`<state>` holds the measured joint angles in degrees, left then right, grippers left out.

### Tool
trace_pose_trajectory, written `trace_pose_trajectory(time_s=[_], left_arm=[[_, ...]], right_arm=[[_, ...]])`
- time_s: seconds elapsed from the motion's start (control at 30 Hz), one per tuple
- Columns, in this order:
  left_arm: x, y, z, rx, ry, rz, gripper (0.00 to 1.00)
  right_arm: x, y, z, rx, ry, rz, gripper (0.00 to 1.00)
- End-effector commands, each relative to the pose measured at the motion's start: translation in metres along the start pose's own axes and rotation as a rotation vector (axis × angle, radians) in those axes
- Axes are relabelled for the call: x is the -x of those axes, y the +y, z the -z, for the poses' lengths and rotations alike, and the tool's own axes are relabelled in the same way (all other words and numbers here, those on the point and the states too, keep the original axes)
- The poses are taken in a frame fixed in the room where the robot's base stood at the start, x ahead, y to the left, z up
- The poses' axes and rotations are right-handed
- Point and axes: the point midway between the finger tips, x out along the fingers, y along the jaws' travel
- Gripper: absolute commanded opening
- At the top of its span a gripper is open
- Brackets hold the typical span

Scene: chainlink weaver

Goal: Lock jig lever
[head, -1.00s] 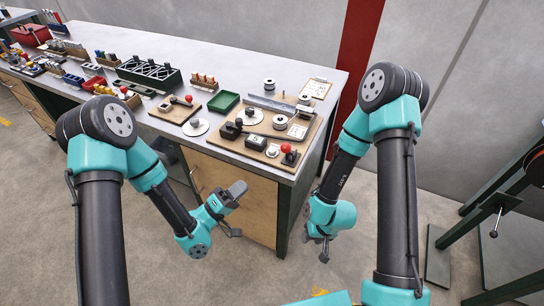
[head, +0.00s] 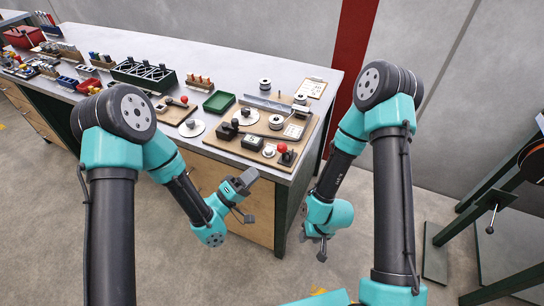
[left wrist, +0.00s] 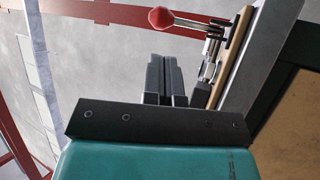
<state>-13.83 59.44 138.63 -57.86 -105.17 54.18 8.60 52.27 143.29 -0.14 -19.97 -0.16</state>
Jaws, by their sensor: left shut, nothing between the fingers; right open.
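A jig board (head: 222,143) lies on the bench's near right corner. A lever with a red knob (head: 282,148) stands on a dark base near its front edge. In the left wrist view a red knob (left wrist: 160,18) on a metal toggle-clamp lever (left wrist: 213,45) shows at the board's edge, just beyond my fingers. My left gripper (head: 248,200) is shut and empty, in front of the bench and apart from the lever; its fingertips (left wrist: 165,75) are together in the wrist view. My right gripper (head: 323,245) hangs low, right of the bench corner, small in view and holding nothing visible.
A green tray (head: 219,101), a black rack (head: 147,74) and a second red-knobbed lever (head: 184,99) stand farther left. The floor before the bench is clear.

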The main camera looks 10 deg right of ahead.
Motion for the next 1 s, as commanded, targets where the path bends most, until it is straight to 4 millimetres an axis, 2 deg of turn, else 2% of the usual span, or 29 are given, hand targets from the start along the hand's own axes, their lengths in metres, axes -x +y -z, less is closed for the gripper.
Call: trace_pose_trajectory(time_s=[0.3, 0.5, 0.67, 1.0], left_arm=[[-0.052, 0.001, -0.001, -0.002, -0.003, -0.003, 0.0], [-0.076, 0.001, 0.0, -0.001, 0.0, -0.002, 0.0], [-0.082, 0.0, 0.0, 0.0, 0.0, 0.0, 0.0], [-0.083, 0.0, 0.0, 0.001, 0.0, 0.001, 0.0]], right_arm=[[0.0, 0.0, 0.0, 0.0, 0.0, 0.0, 0.43], [0.0, 0.0, 0.0, 0.0, 0.0, 0.0, 0.43], [0.0, 0.0, 0.0, 0.0, 0.0, 0.0, 0.43], [0.0, 0.0, 0.0, 0.0, 0.0, 0.0, 0.43]])
